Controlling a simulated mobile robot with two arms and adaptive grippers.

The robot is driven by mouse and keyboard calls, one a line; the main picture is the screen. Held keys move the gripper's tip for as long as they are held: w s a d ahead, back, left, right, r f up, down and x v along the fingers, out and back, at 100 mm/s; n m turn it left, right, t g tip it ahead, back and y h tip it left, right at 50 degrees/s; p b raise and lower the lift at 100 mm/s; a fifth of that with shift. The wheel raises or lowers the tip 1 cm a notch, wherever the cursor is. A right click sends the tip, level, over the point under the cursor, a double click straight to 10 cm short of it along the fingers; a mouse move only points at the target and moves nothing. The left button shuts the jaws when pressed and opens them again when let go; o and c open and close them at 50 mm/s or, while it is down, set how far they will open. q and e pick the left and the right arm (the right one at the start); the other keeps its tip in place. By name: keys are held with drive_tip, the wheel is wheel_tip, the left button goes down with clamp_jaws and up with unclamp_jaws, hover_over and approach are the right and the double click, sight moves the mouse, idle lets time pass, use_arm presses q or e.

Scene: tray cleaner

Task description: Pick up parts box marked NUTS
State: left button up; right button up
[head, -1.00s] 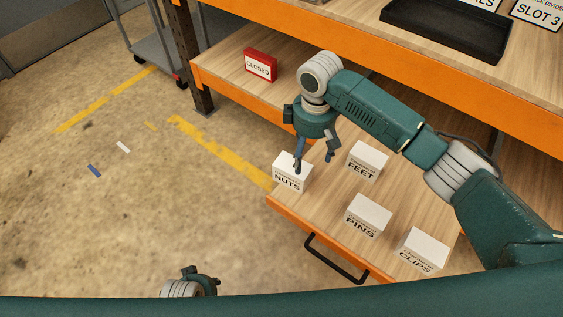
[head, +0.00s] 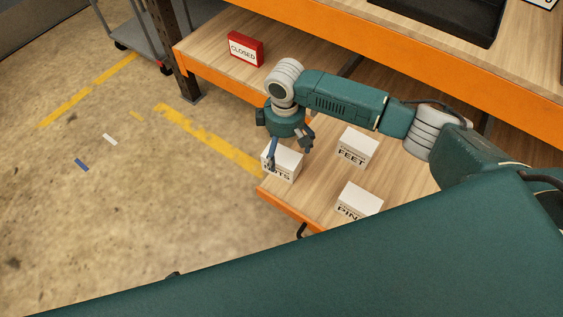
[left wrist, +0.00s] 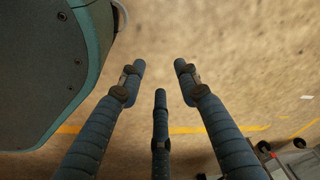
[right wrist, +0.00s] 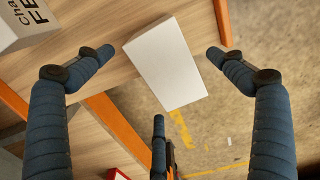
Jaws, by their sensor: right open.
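The white parts box marked NUTS (head: 289,172) sits at the near left corner of the pulled-out wooden drawer (head: 310,200). One finger of my right gripper (head: 290,157) partly covers its label in the head view. In the right wrist view the box's plain white top (right wrist: 167,62) lies between the spread fingertips of the right gripper (right wrist: 160,52), with gaps on both sides. The right gripper is open and not closed on the box. My left gripper (left wrist: 160,68) has its fingers apart and empty above the floor in the left wrist view.
White boxes marked FEET (head: 357,149) and PINS (head: 359,200) stand right of NUTS. A red CLOSED sign (head: 245,49) stands on the shelf behind. A black tray (head: 435,18) lies on the upper surface. Floor left of the drawer is open; a grey cart (head: 130,35) stands beyond.

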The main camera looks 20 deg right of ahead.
wheel_tip(320, 180, down, 4)
drive_tip(key=shift+r+b, duration=0.1)
drive_tip(key=shift+b, duration=0.25)
drive_tip(key=c, duration=1.2)
use_arm(q)
drive_tip(key=r, duration=0.1)
drive_tip(key=w+r, duration=0.1)
drive_tip(key=shift+w+r, duration=0.25)
drive_tip(key=shift+r, duration=0.1)
use_arm(e)
drive_tip(key=c, duration=0.3)
drive_tip(key=shift+r, duration=0.15)
